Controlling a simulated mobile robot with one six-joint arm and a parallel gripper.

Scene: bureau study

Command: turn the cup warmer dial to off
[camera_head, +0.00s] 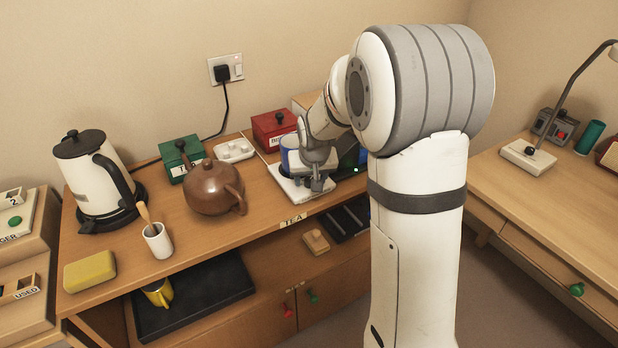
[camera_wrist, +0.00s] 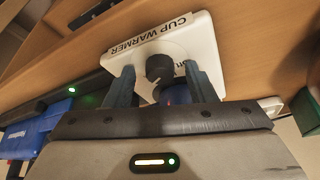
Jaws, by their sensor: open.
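The white cup warmer (camera_head: 283,184) lies near the front edge of the tea counter, and a blue cup (camera_head: 290,152) stands on it, partly behind my gripper. In the wrist view the cup warmer (camera_wrist: 203,45) shows its "CUP WARMER" label and a dark round dial (camera_wrist: 159,68). My gripper (camera_wrist: 160,74) is open, with one finger on each side of the dial. I cannot tell whether the fingers touch it. The dial's setting cannot be read. In the head view my gripper (camera_head: 317,184) is over the warmer's right side and hides the dial.
A brown teapot (camera_head: 214,188) stands left of the warmer. A dark item with a green light (camera_head: 355,169) is close on the right. A kettle (camera_head: 92,175) stands at far left.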

